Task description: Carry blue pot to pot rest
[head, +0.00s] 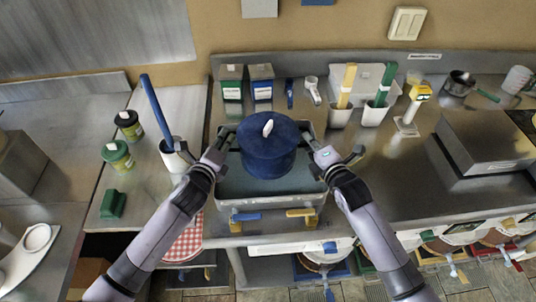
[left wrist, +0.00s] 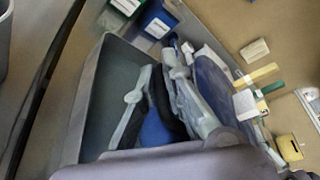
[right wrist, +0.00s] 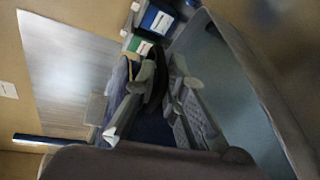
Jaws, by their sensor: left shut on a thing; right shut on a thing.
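The blue pot (head: 266,152) has a lid with a white knob and is upright over a grey sink-like basin (head: 270,192) in the head view. My left gripper (head: 228,138) is shut on the pot's left side. My right gripper (head: 312,136) is shut on its right side. The pot's blue wall also shows between the fingers in the left wrist view (left wrist: 157,130) and in the right wrist view (right wrist: 150,128). The exact grip on the handles is hard to make out. I cannot identify the pot rest for certain.
Two boxes (head: 262,82) stand behind the basin. White holders with a yellow and a green handle (head: 382,86) stand to the right, beside a yellow-topped scale-like tool (head: 408,118). A white cup with a blue handle (head: 174,156) and jars (head: 117,154) stand left. A red checkered cloth (head: 188,240) lies front left.

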